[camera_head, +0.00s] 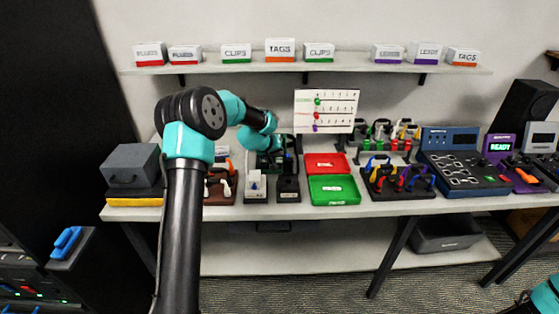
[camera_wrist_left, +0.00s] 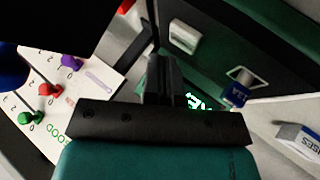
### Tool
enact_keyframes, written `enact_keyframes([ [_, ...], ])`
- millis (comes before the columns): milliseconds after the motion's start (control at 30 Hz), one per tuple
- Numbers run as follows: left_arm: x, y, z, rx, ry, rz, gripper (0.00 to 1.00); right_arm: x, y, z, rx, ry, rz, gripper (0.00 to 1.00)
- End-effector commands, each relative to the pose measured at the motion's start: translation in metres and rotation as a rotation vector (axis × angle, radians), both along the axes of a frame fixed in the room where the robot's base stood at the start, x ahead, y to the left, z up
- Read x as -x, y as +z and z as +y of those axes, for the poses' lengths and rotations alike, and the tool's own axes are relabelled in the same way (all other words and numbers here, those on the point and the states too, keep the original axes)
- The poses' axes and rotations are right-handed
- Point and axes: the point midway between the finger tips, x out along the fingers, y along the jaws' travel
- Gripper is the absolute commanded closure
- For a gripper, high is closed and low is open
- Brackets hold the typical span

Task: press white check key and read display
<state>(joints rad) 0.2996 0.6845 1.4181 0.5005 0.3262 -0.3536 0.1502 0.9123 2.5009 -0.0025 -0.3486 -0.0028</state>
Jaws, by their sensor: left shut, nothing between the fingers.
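My left gripper (camera_head: 276,152) reaches down over a dark green tester (camera_head: 264,162) at the back of the bench and hides much of it. In the left wrist view the shut, empty fingers (camera_wrist_left: 162,72) stand in front of the tester's panel (camera_wrist_left: 215,65). A white key (camera_wrist_left: 183,37) sits on that panel, just above and right of the fingertips; I cannot tell whether they touch. A small display (camera_wrist_left: 200,103) glows green beside the fingers. It is partly covered, and its characters are not readable. My right gripper is out of view.
Beside the tester are a red tray (camera_head: 326,161) and a green tray (camera_head: 334,190). A white board with coloured pegs (camera_head: 326,111) stands behind. A grey box (camera_head: 131,165) is at left. A purple-framed screen (camera_head: 500,146) at right reads READY.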

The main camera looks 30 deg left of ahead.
Motion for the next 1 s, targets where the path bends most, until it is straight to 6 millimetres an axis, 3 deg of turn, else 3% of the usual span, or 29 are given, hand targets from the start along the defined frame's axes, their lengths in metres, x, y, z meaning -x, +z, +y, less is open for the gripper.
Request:
enact_keyframes([
  [1000, 0.0, -0.0106, 0.0002, 0.001, 0.001, 0.0, 1.0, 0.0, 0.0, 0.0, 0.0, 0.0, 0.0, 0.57],
])
